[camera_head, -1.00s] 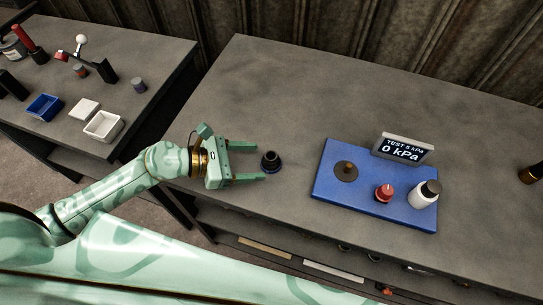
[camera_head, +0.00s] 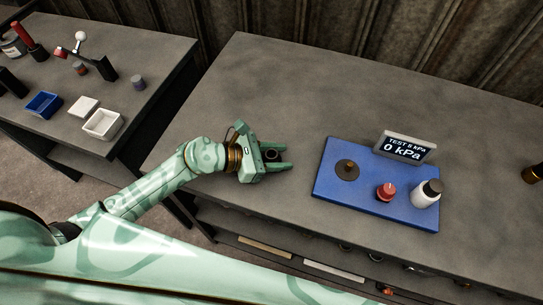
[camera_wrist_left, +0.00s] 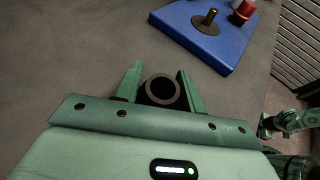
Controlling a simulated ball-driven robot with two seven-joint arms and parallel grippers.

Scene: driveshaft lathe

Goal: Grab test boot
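The test boot, a small black hollow ring-shaped part (camera_head: 270,155), stands on the grey bench top near its left end. My left gripper (camera_head: 276,155) is around it, one finger on each side. In the left wrist view the boot (camera_wrist_left: 162,91) shows its round open top between the two fingers (camera_wrist_left: 161,85). The fingers are apart and very close to the boot's sides; I cannot tell whether they touch it. Green parts of my own body show at the right edge of the left wrist view; my right gripper cannot be made out clearly.
A second bench with trays (camera_head: 103,124) stands left. The bench's back is clear.

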